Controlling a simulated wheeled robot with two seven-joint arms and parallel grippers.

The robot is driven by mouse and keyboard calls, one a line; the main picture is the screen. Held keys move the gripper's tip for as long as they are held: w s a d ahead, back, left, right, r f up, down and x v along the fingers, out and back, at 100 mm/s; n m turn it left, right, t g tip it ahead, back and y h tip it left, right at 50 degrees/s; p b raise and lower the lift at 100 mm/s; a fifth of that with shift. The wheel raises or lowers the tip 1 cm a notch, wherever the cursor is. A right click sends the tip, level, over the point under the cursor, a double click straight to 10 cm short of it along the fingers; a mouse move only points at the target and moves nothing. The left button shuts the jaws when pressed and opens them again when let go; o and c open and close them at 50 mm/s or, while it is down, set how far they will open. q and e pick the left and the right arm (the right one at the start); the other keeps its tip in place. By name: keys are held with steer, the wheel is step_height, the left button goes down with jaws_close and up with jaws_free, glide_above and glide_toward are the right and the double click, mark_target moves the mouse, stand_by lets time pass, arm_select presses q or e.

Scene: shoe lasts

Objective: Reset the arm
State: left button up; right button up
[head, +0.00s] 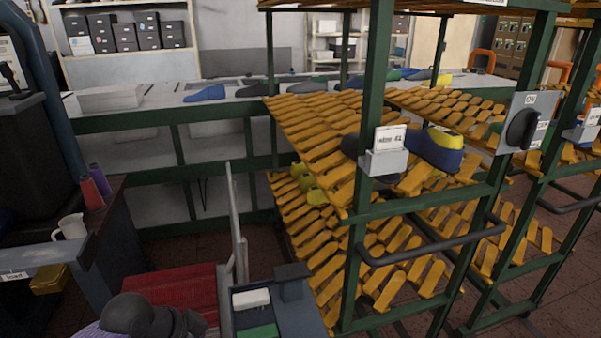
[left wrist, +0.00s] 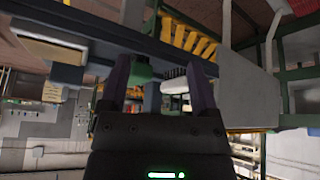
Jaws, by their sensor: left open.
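My left gripper (left wrist: 160,88) shows in the left wrist view with its two dark fingers apart and nothing between them. The left wrist view is tilted, with the room at an odd angle behind the fingers. In the head view, a dark rounded part of my own arm shows at the bottom left; the gripper's fingers are not visible there. My right gripper is in neither view. A blue and yellow shoe last (head: 436,150) sits on the rack's upper shelf, and a dark last (head: 368,155) is beside it, partly behind a post.
A green-framed rack (head: 360,240) with yellow slatted shelves fills the right side. A long counter (head: 160,98) at the back bears a blue last (head: 204,93). A dark bench with a white jug (head: 70,227) stands at left. A red ribbed surface (head: 170,292) lies low in front.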

arm_select(q)
steer(key=s+a+f+n+y, duration=0.25)
steer(key=s+f, duration=0.35)
steer(key=f, duration=0.5)
steer(key=s+a+f+n+y, duration=0.1)
steer(key=s+a+f+n, duration=0.4)
steer(key=f, duration=0.6)
steer(key=s+d+f+g, duration=0.1)
steer(key=s+f, duration=0.2)
steer(key=s, duration=0.6)
steer(key=s+d+f+g+y, duration=0.1)
steer(key=s+d+f, duration=0.1)
steer(key=s, duration=0.8)
steer(key=s+d+f+g, duration=0.1)
steer(key=s+f, duration=0.2)
steer(key=s, duration=0.6)
steer(key=shift+s+d+f+g, duration=0.15)
steer(key=shift+s+f+g, duration=0.15)
steer(key=shift+s, duration=0.1)
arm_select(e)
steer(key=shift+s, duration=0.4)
arm_select(q)
steer(key=shift+m, duration=0.35)
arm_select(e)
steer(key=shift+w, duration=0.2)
arm_select(q)
steer(key=shift+y, duration=0.25)
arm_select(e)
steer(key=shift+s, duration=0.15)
